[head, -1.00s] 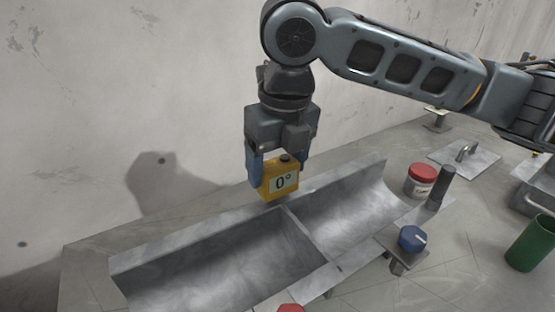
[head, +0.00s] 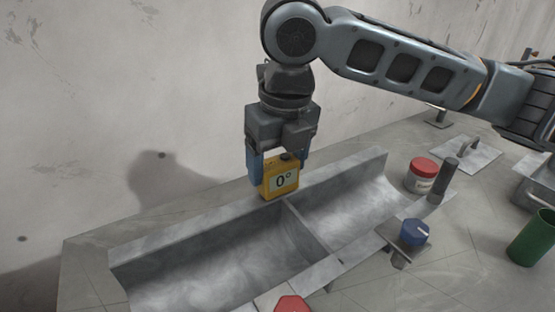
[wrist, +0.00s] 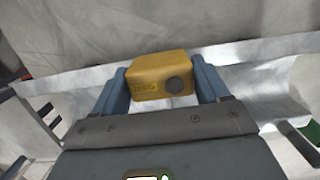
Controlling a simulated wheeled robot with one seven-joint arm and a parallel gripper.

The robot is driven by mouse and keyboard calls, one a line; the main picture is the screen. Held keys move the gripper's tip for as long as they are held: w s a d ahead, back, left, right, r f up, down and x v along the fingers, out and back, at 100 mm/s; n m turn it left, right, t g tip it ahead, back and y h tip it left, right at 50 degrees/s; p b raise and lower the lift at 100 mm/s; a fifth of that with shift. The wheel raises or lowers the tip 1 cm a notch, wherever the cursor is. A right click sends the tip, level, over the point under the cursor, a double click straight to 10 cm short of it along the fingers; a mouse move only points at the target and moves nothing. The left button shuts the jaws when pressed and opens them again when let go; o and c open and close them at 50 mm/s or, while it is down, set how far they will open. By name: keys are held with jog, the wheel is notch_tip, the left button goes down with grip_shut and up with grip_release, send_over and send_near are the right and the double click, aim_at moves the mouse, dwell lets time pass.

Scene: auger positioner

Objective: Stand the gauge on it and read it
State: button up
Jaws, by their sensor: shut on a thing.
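The gauge (head: 281,180) is a small yellow box with a pale face reading 0° and a dark round knob on top. My gripper (head: 278,170) is shut on it, one blue finger on each side. In the head view the gauge is upright at the back rim of the grey metal trough (head: 215,262), near the top of its dividing wall. I cannot tell whether its base touches the rim. In the wrist view the gauge (wrist: 160,75) sits between the two fingertips, its top facing the camera.
A blue knob (head: 414,232) on a bracket stands at the trough's front right. A red knob (head: 292,304) is at the bottom edge. A red-lidded jar (head: 421,175), a dark post (head: 445,177) and a green cup (head: 533,238) stand to the right. The wall is close behind.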

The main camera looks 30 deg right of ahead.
aim_at(282, 165)
jog(key=shift+f, duration=0.2)
jog(key=o, duration=1.2)
jog(key=shift+r, duration=0.1)
jog(key=r, duration=0.5)
jog(key=s+r, duration=0.1)
jog(key=r, duration=0.1)
jog(key=shift+s+r, duration=0.1)
jog(key=shift+r, duration=0.2)
jog(key=shift+s, duration=0.1)
